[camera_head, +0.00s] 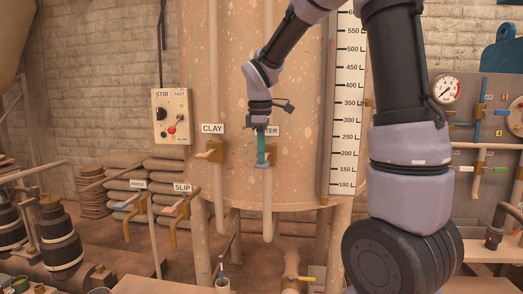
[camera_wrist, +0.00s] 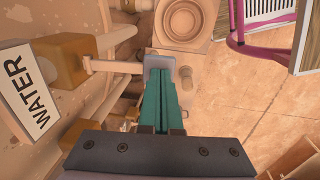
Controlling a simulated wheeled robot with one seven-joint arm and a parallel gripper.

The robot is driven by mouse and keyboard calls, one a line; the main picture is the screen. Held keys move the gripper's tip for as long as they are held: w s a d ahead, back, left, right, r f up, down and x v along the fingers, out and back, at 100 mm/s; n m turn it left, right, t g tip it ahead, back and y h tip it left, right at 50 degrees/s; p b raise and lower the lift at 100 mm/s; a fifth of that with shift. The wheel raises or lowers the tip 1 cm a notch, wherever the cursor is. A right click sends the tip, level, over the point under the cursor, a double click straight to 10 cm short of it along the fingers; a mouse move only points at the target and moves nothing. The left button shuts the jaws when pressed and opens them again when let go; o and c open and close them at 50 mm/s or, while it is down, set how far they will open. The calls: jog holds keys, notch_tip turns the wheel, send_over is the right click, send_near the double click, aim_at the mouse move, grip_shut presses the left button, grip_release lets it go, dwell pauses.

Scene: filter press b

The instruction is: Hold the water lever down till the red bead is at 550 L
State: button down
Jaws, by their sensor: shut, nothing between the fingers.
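The water lever reaches from a brass valve by the WATER sign (camera_wrist: 25,88); its pale rod ends in a grey handle (camera_wrist: 158,62) in the wrist view. My gripper (camera_head: 262,160) has its teal fingers shut, with nothing between them. In the wrist view the fingertips (camera_wrist: 160,80) overlap the grey handle; I cannot tell whether they press on it. In the head view my gripper covers most of the lever and part of its sign. The litre scale (camera_head: 347,120) is on the tank, marked from 100 upward past 550. I cannot make out the red bead.
The CLAY lever (camera_head: 207,154) is just left of my gripper. RINSE and SLIP levers (camera_head: 182,208) are lower left. A STIR box (camera_head: 172,116) hangs left of the tank (camera_head: 300,120). A pressure gauge (camera_head: 446,89) is at right. My upper arm hides some of the right side.

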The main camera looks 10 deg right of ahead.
aim_at(262, 167)
jog(key=shift+s+f+t, duration=0.2)
jog(key=shift+f+t, duration=0.2)
notch_tip(262, 167, down, 3)
jog(key=shift+a+r, duration=0.1)
jog(key=shift+s, duration=0.1)
jog(key=shift+f, duration=0.2)
dwell(7.0)
